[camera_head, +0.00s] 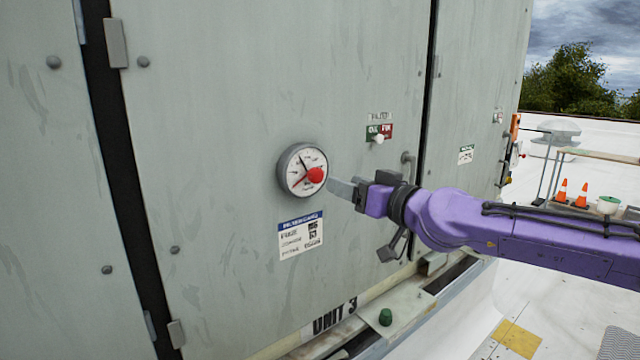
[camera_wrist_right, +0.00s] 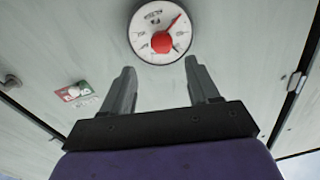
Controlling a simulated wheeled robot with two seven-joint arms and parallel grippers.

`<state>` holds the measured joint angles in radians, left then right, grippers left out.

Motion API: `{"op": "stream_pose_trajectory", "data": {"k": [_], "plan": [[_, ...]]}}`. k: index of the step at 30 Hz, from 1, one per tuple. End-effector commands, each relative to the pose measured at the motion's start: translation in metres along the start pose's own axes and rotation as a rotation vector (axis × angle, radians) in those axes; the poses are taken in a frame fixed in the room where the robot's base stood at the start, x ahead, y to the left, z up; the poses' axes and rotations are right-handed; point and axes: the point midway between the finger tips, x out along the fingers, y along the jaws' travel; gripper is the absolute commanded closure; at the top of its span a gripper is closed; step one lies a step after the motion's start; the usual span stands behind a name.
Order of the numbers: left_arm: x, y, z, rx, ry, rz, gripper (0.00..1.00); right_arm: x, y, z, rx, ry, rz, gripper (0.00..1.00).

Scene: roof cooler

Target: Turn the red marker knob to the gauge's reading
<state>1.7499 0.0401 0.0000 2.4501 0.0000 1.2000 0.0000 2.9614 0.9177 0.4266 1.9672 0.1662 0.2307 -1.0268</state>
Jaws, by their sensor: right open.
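The round white gauge (camera_head: 291,164) with a grey rim is on the grey-green cabinet door. Its red round knob (camera_head: 315,175) sticks out from the dial. A thin red marker runs from the knob to the lower left in the head view. A dark needle points up and slightly left. My right gripper (camera_head: 343,188) is just right of the gauge, apart from the knob. The right wrist view shows the gripper (camera_wrist_right: 158,67) open and empty, with the knob (camera_wrist_right: 162,43) beyond and between its fingertips; the picture there is upside down. My left gripper is not in view.
A blue-and-white label (camera_head: 300,235) is below the gauge. A red-and-green filter plate (camera_head: 379,133) with a white knob and a door handle (camera_head: 408,158) are to the right. A ledge with a green cap (camera_head: 385,317) runs below.

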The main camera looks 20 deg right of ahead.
Motion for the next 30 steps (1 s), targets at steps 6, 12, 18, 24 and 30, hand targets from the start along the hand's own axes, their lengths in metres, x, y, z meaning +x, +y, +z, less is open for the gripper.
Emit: {"op": "stream_pose_trajectory", "data": {"k": [6, 12, 18, 24, 30], "plan": [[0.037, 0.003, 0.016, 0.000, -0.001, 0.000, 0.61, 0.045, -0.002, 0.006, -0.001, -0.005, 0.000, 0.40], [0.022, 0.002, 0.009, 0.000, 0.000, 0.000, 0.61, 0.078, -0.002, 0.000, 0.002, -0.004, 0.000, 0.40], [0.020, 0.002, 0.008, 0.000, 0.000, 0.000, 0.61, 0.089, -0.002, 0.002, 0.002, -0.002, 0.001, 0.40], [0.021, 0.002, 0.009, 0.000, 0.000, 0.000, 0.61, 0.089, -0.002, 0.002, 0.002, -0.002, 0.000, 0.40], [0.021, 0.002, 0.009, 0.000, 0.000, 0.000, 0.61, 0.089, -0.002, 0.002, 0.002, -0.002, 0.000, 0.96]]}}
